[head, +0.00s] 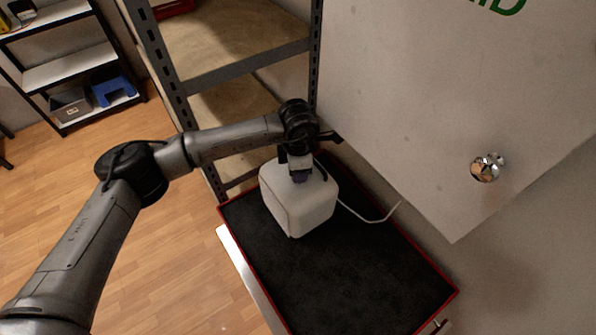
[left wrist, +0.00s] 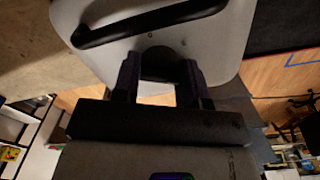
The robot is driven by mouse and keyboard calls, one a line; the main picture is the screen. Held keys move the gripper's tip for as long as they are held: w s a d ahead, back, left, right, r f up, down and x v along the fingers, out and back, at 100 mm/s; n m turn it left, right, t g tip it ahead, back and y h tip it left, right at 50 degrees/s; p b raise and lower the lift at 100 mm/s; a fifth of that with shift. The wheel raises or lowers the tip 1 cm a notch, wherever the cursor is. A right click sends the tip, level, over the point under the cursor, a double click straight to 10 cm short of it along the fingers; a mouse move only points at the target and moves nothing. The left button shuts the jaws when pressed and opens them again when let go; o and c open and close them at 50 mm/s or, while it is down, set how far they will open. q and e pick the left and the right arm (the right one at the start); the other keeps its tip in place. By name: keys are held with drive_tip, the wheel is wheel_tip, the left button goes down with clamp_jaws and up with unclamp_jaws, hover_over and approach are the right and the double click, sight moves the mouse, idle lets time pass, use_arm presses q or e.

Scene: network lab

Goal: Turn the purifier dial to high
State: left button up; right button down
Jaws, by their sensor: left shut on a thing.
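The purifier (head: 300,210) is a white rounded box standing on a black-topped cart with a red rim. It also fills the upper part of the left wrist view (left wrist: 120,60), with a dark curved handle (left wrist: 150,22) across it. The dark round dial (left wrist: 160,62) sits on its top face, with small marks beside it. My left gripper (head: 300,176) is above the purifier top, and in the left wrist view its fingers (left wrist: 160,80) stand on both sides of the dial, shut on it. In the head view the gripper hides the dial. My right gripper is not in view.
The black cart top (head: 350,280) is clear in front of the purifier. A white cable (head: 365,218) runs from the purifier to the right. A white cabinet door with a shiny knob (head: 487,167) hangs at the right. A metal shelf rack (head: 245,68) stands behind.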

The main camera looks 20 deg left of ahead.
use_arm(q)
drive_tip(key=shift+r+m, duration=0.1)
drive_tip(key=shift+m, duration=0.3)
drive_tip(key=o, duration=0.6)
drive_tip(key=shift+o, duration=0.2)
